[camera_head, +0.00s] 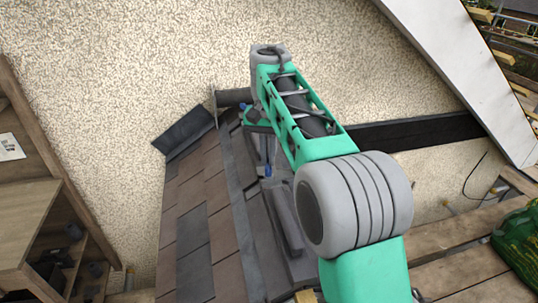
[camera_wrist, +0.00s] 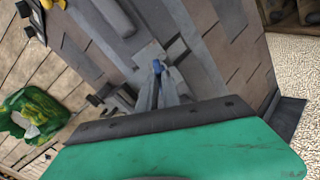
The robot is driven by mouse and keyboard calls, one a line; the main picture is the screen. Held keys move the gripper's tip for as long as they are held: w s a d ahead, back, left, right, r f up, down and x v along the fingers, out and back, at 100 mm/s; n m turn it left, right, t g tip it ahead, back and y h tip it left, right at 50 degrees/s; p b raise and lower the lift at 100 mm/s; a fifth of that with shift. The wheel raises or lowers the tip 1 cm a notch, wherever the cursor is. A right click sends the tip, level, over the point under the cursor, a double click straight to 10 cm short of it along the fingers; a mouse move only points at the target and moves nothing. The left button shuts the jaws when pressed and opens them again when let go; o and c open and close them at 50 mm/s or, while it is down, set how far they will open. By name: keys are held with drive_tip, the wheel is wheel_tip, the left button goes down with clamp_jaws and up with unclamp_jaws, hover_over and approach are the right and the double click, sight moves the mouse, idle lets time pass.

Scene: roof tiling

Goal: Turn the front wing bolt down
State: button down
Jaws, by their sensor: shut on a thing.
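The front wing bolt shows as a small blue piece (camera_wrist: 157,66) at the fingertips in the wrist view. In the head view a blue piece (camera_head: 268,171) shows at the lower end of the gripper, over the grey strip of the roof. My gripper (camera_wrist: 160,77) points down at the roof, its two grey fingers shut on the blue wing bolt. The bolt's shank and seat are hidden, so I cannot tell how far down it sits. Another small blue spot (camera_head: 243,106) shows higher up beside my arm.
Brown and grey roof tiles (camera_head: 190,225) lie left of the gripper, beside a rough plaster wall (camera_head: 100,60). A dark loose bar (camera_head: 285,217) lies on the roof to its right. Wooden shelving (camera_head: 30,215) stands at left. A green sack (camera_head: 520,245) lies on planks at right.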

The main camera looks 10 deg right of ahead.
sight(268, 161)
drive_tip(key=shift+w+r, duration=0.1)
drive_tip(key=shift+r, duration=0.3)
drive_tip(key=c, duration=1.7)
unclamp_jaws()
drive_tip(key=shift+c, duration=0.2)
drive_tip(key=shift+o, duration=1)
drive_tip(key=shift+f, duration=0.25)
wheel_tip(268, 161, up, 8)
drive_tip(key=p, duration=0.7)
drive_tip(key=shift+f, duration=0.1)
